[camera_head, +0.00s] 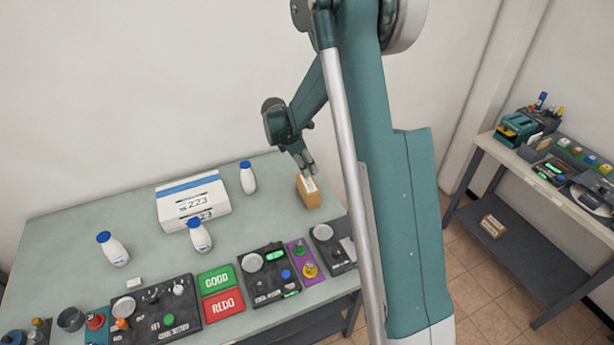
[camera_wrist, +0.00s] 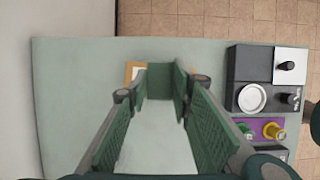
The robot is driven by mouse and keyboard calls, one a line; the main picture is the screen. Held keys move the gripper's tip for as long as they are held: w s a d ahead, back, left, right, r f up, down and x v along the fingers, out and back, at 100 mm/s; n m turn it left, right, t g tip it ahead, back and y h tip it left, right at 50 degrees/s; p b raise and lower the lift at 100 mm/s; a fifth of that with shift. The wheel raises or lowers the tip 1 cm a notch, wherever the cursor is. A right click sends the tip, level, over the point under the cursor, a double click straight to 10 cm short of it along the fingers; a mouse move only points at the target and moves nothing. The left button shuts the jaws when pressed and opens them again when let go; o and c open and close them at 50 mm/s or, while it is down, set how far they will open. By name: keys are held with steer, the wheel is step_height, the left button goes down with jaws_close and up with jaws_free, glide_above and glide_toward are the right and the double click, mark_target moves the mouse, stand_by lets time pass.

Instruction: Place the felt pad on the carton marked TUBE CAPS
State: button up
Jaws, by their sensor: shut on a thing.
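My gripper (camera_head: 308,168) points down just above a small brown carton (camera_head: 309,193) near the table's right end. In the wrist view my gripper (camera_wrist: 160,88) has its fingers on both sides of a dark grey-green piece (camera_wrist: 160,76), which looks like the felt pad. The pad cannot be made out in the head view. The brown carton has a pale label on top, and part of it shows behind the left finger in the wrist view (camera_wrist: 131,71). Its lettering is too small to read. I cannot tell whether the pad touches it.
A white box marked 223 (camera_head: 193,204) and several white bottles (camera_head: 248,178) stand on the table (camera_head: 75,222). Control panels, a green GOOD plate (camera_head: 216,280) and a red REDO plate (camera_head: 223,304) line the front edge. Another carton (camera_head: 493,226) lies on the right-hand bench's shelf.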

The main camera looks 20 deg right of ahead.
steer(key=shift+f, duration=0.4)
steer(key=shift+f, duration=0.1)
steer(key=shift+f, duration=1.75)
steer(key=shift+f, duration=0.2)
steer(key=o, duration=0.7)
steer(key=shift+o, duration=0.2)
steer(key=shift+r, duration=0.25)
steer(key=v, duration=1.2)
